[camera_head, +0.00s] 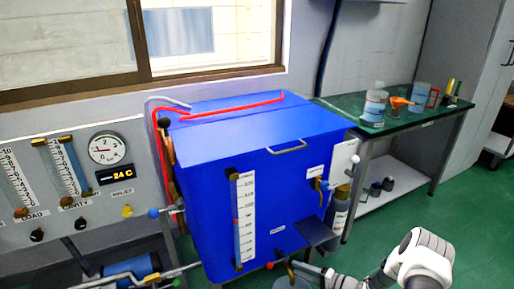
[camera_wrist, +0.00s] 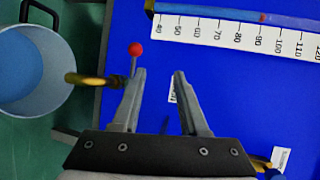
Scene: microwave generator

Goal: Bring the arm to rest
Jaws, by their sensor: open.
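My gripper (camera_wrist: 158,100) is open in the wrist view, with nothing between its two grey fingers. The blue face of the tank (camera_wrist: 230,90) lies beyond the fingers. A red ball-tipped lever (camera_wrist: 135,50) shows close to the tip of the left finger; I cannot tell whether they touch. A brass spout (camera_wrist: 95,80) runs from there over the rim of a metal bucket (camera_wrist: 35,70). In the head view my white arm (camera_head: 420,262) is at the lower right, in front of the blue tank (camera_head: 280,200); the gripper's fingers cannot be made out there.
A gauge panel (camera_head: 75,185) stands left of the tank. A green table (camera_head: 400,110) with beakers (camera_head: 374,108) stands at the back right. A small dark shelf (camera_head: 316,234) juts from the tank front near my arm. Green floor (camera_head: 460,215) is clear at the right.

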